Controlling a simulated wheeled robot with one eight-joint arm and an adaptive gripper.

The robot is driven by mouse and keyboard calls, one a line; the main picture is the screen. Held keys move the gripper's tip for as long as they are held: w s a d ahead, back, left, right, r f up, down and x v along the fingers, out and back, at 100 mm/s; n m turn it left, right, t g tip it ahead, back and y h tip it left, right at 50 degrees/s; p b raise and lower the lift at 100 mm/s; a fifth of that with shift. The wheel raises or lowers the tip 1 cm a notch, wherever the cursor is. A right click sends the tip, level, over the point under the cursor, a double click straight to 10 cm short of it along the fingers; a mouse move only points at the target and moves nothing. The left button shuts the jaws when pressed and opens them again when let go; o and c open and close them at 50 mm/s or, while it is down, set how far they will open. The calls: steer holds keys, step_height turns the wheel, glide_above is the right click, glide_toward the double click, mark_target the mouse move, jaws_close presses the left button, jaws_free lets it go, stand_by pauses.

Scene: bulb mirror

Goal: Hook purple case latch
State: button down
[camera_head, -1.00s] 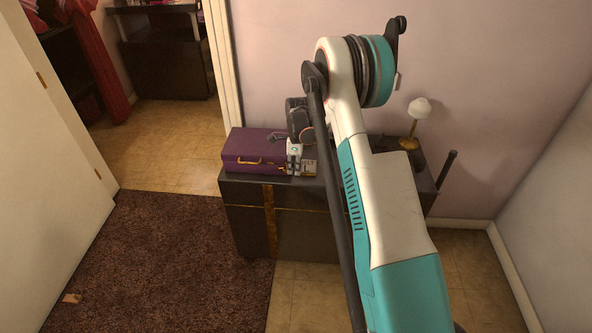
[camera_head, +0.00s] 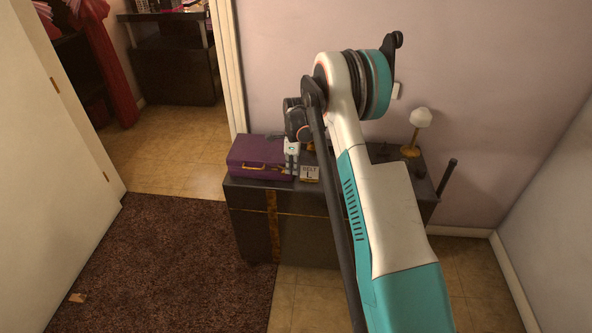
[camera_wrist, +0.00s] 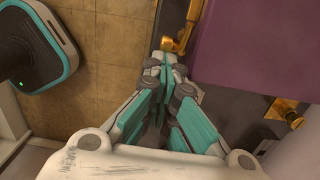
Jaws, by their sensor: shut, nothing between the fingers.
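The purple case (camera_head: 252,150) lies on the dark chest (camera_head: 300,228) at its left end. Gold fittings show on its front in the head view. In the wrist view the purple case (camera_wrist: 245,40) fills the upper right. A gold latch (camera_wrist: 179,36) stands at its left edge, right at the tips of my gripper (camera_wrist: 165,62). My gripper is shut and empty, its fingertips together. I cannot tell whether they touch the latch. In the head view my gripper (camera_head: 291,175) points down at the front right of the case.
A white-shaded lamp (camera_head: 420,118) is at the chest's right end. Another gold fitting (camera_wrist: 285,109) shows by the case in the wrist view. Brown rug (camera_head: 170,260) and tiled floor lie in front.

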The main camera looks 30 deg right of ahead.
steer(key=shift+w+a, duration=0.15)
steer(key=shift+a, duration=0.1)
steer(key=shift+r, duration=0.15)
steer(key=shift+d+r+p, duration=0.1)
steer(key=shift+r+p, duration=0.2)
steer(key=shift+r, duration=0.35)
step_height(320, 180, up, 3)
steer(key=s+d+p, duration=0.1)
steer(key=s+d, duration=0.1)
steer(key=d, duration=0.1)
steer(key=w+a+r+p, duration=0.3)
steer(key=w+a+r, duration=0.1)
steer(key=a, duration=0.3)
steer(key=shift+w+a+r, duration=0.25)
steer(key=shift+w+r, duration=0.1)
steer(key=shift+w, duration=0.1)
